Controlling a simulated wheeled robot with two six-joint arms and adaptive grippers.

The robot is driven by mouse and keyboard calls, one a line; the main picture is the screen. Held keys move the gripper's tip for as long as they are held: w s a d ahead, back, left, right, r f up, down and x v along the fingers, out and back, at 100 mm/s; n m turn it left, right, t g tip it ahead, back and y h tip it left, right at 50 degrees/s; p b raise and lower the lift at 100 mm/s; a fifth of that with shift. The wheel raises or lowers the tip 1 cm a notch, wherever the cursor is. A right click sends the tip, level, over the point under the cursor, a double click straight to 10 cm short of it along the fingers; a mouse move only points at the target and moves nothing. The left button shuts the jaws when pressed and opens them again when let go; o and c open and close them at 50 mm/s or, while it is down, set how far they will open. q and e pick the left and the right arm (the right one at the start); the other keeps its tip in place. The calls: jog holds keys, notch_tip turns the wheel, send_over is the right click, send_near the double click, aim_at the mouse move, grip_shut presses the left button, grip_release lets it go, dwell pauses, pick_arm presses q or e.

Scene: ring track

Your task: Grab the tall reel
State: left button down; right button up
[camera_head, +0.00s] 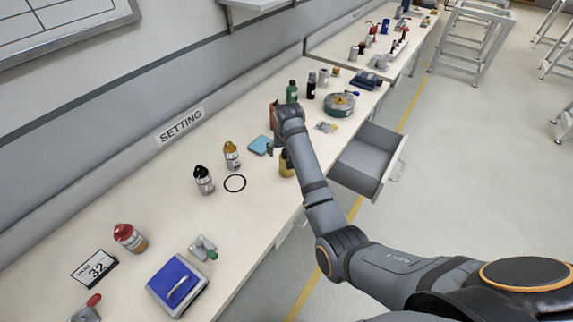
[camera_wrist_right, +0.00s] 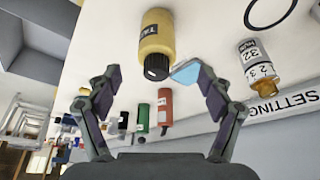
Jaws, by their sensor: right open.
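A round, low green-and-tan item (camera_head: 340,105) that looks like a reel lies on the bench beyond my right arm. A small pale upright cylinder (camera_head: 323,77) stands behind it; I cannot tell whether either is the tall reel. My right gripper (camera_head: 277,149) is over the bench, open and empty. A yellow bottle (camera_head: 287,164) with a black cap is partly hidden by my right arm. In the right wrist view the yellow bottle (camera_wrist_right: 154,45) appears beyond the open fingers (camera_wrist_right: 156,86), apart from them. My left gripper is not in view.
A blue pad (camera_head: 260,145) lies left of my right gripper. Green (camera_head: 292,91) and black (camera_head: 311,86) bottles stand behind it. An open grey drawer (camera_head: 365,158) juts out from the bench at right. A black ring (camera_head: 235,183) lies on clear bench in front.

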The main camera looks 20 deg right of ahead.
send_over(284, 172)
jog(key=d, duration=0.1)
jog(key=x, duration=0.2)
jog(key=s+x, duration=0.1)
jog(key=x, duration=0.1)
jog(key=shift+w+a+f, duration=0.1)
jog(key=shift+w+f, duration=0.1)
jog(key=shift+f, duration=0.4)
jog(key=shift+p+x, duration=0.45)
jog(key=shift+x, duration=2.1)
jog(key=shift+s, duration=0.25)
jog(key=shift+c, duration=0.9)
jog(key=c, duration=1.2)
